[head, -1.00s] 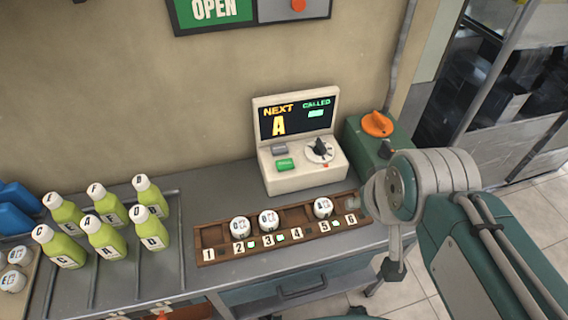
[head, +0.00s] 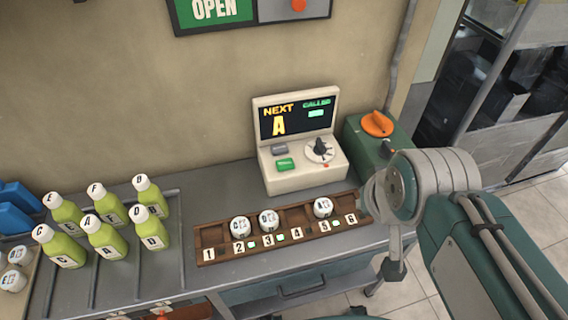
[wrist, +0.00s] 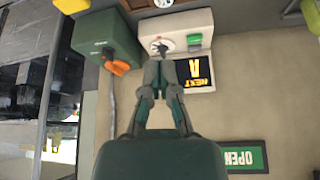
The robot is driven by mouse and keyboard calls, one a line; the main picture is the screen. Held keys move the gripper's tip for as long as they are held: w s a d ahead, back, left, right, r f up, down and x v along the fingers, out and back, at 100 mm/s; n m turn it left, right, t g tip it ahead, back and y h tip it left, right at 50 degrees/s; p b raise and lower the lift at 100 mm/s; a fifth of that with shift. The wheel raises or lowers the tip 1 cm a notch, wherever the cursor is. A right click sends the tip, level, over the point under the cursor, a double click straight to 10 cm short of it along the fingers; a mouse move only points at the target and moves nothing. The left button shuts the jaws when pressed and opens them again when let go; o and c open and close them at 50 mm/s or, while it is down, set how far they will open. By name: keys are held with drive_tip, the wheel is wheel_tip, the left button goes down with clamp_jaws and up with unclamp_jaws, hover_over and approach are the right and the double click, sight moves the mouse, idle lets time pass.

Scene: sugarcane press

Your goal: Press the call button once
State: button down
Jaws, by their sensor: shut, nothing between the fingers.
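The white call console (head: 303,182) stands on the counter against the wall. Its screen (head: 279,122) reads "NEXT A" and "CALLED" with a green box. On its front are a green button (head: 285,164), a grey button (head: 280,149) and a black-and-white dial (head: 320,150); I cannot read which is the call button. In the wrist view, the picture is upside down and my gripper (wrist: 161,62) is shut and empty, its tips overlapping the console near the dial (wrist: 159,46). The green button (wrist: 194,40) shows to the right of the tips. I see no contact with it.
A green box with an orange knob (head: 377,124) stands right of the console. A wooden rack (head: 212,236) with numbered slots and several white-capped pieces lies in front. Several green bottles (head: 103,238) stand at left.

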idle(0.4)
drive_tip(key=y, duration=0.7)
hover_over(279, 159)
drive_tip(key=s+d, duration=0.2)
wheel_tip(279, 159, down, 11)
drive_tip(key=shift+w+a+r+t, duration=0.1)
drive_tip(key=shift+r+t, duration=0.05)
drive_tip(key=shift+t, duration=0.15)
drive_tip(key=shift+f, duration=4.45)
drive_tip(key=shift+f, duration=0.3)
